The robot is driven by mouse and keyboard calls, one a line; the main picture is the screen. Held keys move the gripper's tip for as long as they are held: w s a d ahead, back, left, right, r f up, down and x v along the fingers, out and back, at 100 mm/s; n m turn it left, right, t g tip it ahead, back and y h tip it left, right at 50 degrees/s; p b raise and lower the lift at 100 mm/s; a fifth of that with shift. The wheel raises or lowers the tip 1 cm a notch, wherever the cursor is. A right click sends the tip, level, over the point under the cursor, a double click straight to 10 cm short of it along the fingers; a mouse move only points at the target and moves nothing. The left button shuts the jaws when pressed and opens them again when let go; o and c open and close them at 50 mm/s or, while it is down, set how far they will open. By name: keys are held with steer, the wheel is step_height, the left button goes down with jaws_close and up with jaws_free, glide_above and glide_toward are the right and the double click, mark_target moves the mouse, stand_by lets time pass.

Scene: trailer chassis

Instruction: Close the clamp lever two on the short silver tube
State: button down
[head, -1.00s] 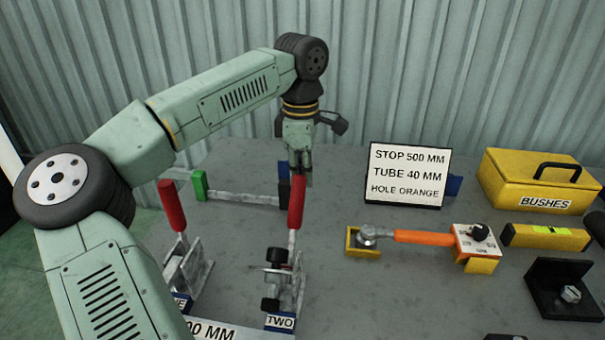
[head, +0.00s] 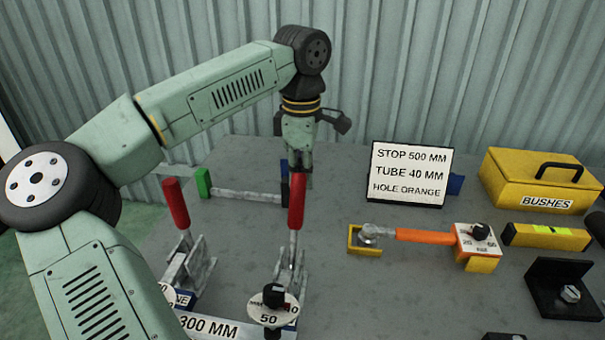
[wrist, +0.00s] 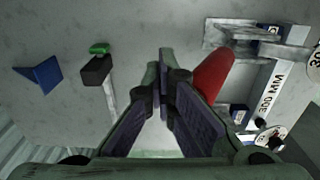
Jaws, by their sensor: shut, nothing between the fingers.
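The red lever of clamp two (head: 296,205) stands nearly upright on its silver bracket in the head view. My gripper (head: 300,172) points down at the top of this lever, overlapping it in the picture. In the wrist view my gripper (wrist: 160,72) is shut and empty. A red handle (wrist: 213,75) lies just right of the fingers, partly hidden by one. I cannot tell whether they touch. A dial marked 50 (head: 272,310) sits at the front of clamp two. No tube can be told apart clearly in the clamp.
The red lever of clamp one (head: 175,203) stands tilted to the left. A 300 MM label (head: 208,327) lies in front. A silver bar with a green end (head: 203,182) lies behind. An orange-handled tool (head: 425,236), sign (head: 409,174) and yellow bushes box (head: 530,180) are right.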

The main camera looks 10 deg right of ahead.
mark_target(297, 192)
steer(key=shift+s+a+r, duration=0.3)
steer(key=shift+s+r, duration=0.35)
steer(key=shift+s, duration=0.15)
steer(key=shift+s+a, duration=0.1)
steer(key=shift+s, duration=0.05)
steer(key=shift+s+a+r, duration=0.2)
steer(key=shift+s, duration=0.3)
steer(key=shift+s+a+r, duration=0.2)
steer(key=shift+s, duration=0.25)
steer(key=shift+s+a+r, duration=0.2)
steer(key=shift+s, duration=0.3)
steer(key=shift+s+a+r, duration=0.1)
steer(key=shift+s+a, duration=0.1)
steer(key=shift+s, duration=0.35)
steer(key=shift+s+a+r, duration=0.1)
steer(key=shift+s+a, duration=0.1)
steer(key=shift+s, duration=0.3)
step_height(297, 192, up, 8)
steer(key=p, duration=0.3)
